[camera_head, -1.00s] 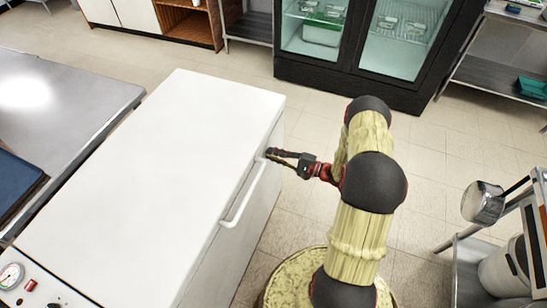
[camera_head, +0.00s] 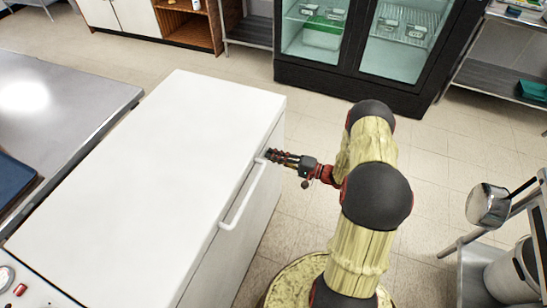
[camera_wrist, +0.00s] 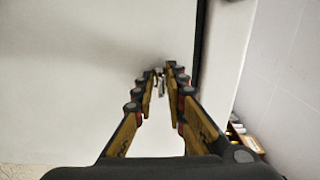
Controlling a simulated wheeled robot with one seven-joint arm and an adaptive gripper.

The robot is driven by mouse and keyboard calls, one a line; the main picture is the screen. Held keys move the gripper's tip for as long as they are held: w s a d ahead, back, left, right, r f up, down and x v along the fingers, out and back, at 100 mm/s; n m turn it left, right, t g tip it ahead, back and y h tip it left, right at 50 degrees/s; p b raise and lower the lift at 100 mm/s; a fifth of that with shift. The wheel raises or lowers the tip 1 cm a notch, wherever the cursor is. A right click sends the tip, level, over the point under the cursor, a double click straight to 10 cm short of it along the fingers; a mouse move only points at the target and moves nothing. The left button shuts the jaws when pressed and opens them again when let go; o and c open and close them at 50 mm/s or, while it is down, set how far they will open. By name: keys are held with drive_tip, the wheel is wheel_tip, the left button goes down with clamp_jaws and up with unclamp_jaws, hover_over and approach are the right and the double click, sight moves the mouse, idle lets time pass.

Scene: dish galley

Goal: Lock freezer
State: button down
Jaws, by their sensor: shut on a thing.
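The white chest freezer (camera_head: 130,180) has its lid shut and a long white handle (camera_head: 240,195) along its right edge. My gripper (camera_head: 270,155) reaches from the right to the freezer's edge, close by the far end of the handle. In the wrist view, my gripper (camera_wrist: 165,75) points at a pale flat face. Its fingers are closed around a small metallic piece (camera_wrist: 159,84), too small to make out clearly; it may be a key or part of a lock. The fingertips hide where this piece meets the freezer.
A steel table (camera_head: 80,95) stands left of the freezer. A black glass-door fridge (camera_head: 350,75) is at the back. A cart (camera_head: 470,260) with a metal pot (camera_head: 487,204) is at the right. Open tiled floor (camera_head: 450,150) lies between.

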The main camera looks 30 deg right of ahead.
drive_tip(key=shift+f, duration=0.1)
drive_tip(key=c, duration=2)
unclamp_jaws()
drive_tip(key=shift+o, duration=0.2)
drive_tip(key=v, duration=1.2)
